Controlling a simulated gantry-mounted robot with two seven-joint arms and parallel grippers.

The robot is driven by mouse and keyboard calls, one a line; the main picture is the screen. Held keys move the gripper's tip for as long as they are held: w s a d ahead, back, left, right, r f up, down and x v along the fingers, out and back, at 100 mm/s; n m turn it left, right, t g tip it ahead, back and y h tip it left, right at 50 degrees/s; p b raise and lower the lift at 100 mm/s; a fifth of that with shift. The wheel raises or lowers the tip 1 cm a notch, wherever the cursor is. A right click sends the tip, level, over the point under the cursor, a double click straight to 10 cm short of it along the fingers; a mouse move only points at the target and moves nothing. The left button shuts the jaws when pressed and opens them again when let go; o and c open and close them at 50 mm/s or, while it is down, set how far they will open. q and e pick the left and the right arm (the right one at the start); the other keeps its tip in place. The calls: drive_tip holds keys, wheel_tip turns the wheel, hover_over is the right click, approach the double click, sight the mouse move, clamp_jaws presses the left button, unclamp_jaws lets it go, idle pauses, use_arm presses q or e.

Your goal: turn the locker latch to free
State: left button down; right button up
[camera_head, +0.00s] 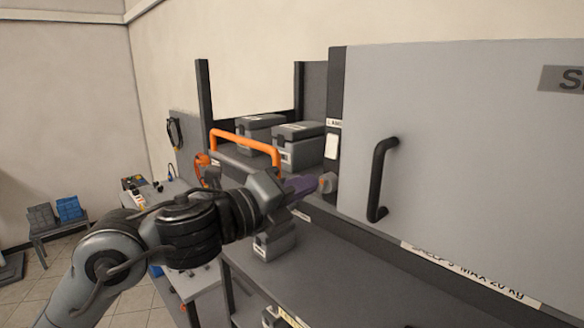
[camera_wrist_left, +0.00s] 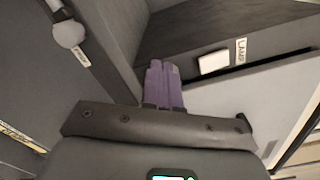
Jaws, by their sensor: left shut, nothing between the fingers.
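The locker has a large grey door (camera_head: 460,150) with a black bar handle (camera_head: 382,180); the door looks closed. A small grey rounded knob (camera_head: 328,184), which looks like the latch, sits on the frame at the door's left edge. It also shows at upper left in the left wrist view (camera_wrist_left: 68,33), with a small label beside it that is too small to read. My left gripper (camera_head: 303,187) has purple fingers, shut and empty, just left of the knob in the head view. In the left wrist view the fingertips (camera_wrist_left: 162,66) are clearly apart from the knob. My right gripper is not in view.
A white lamp switch (camera_head: 331,146) is on the post above the knob. A dark worktop (camera_head: 330,275) runs below the locker. A blue bin (camera_head: 69,208) stands far left.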

use_arm(q)
drive_tip(key=b+v, duration=0.1)
drive_tip(key=v, duration=0.5)
idle(0.3)
drive_tip(key=shift+w+a+r, duration=0.1)
drive_tip(key=shift+a+r, duration=0.05)
